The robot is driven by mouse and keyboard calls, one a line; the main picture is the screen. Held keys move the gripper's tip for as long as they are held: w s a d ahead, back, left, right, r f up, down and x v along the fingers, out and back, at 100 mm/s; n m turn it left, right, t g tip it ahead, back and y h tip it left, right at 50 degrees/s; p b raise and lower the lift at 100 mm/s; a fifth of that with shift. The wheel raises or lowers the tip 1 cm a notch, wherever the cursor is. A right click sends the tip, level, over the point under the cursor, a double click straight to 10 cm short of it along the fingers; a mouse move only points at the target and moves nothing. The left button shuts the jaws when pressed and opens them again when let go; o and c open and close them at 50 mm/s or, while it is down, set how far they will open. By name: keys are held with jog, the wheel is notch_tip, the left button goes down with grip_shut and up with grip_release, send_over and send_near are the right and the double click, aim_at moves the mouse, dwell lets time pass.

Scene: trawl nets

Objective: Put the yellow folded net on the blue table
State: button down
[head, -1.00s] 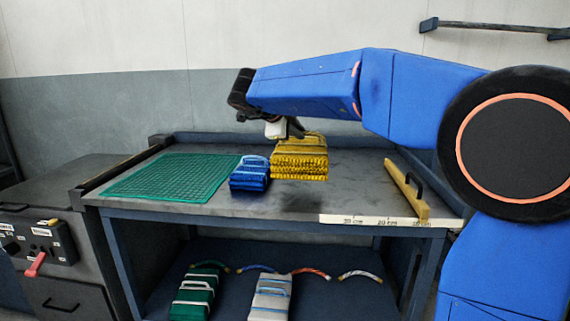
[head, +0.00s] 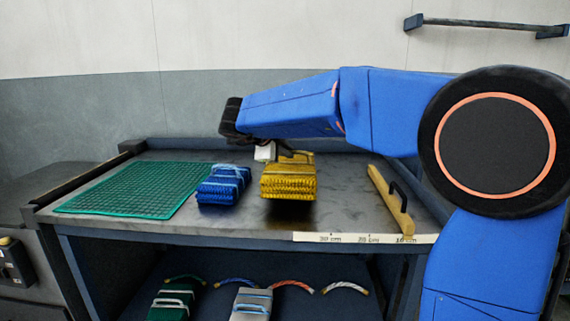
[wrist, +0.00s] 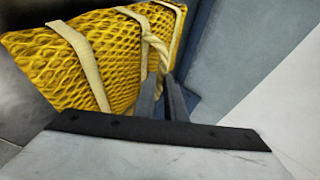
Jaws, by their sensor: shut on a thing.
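The yellow folded net (head: 288,183) hangs from my gripper (head: 284,152) over the grey-topped, blue-framed table (head: 340,190). In the head view its underside is very close to the table top, with a dark shadow right below; I cannot tell whether it touches. In the wrist view the yellow net (wrist: 105,55), tied with pale straps, fills the upper left. The fingers of my gripper (wrist: 165,88) are shut on its pale rope loop. The net looks about level.
A blue folded net (head: 222,186) lies just left of the yellow one. A green mat (head: 130,190) covers the table's left part. A wooden bar with a black handle (head: 391,202) lies at right. Green (head: 170,303) and grey (head: 251,304) nets lie on the lower shelf. Bare top shows right of the yellow net.

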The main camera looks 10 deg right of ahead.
aim_at(289, 163)
jog(key=shift+f, duration=1.85)
jog(key=c, duration=1.8)
grip_release()
jog(key=shift+f, duration=0.1)
jog(key=v, duration=1.2)
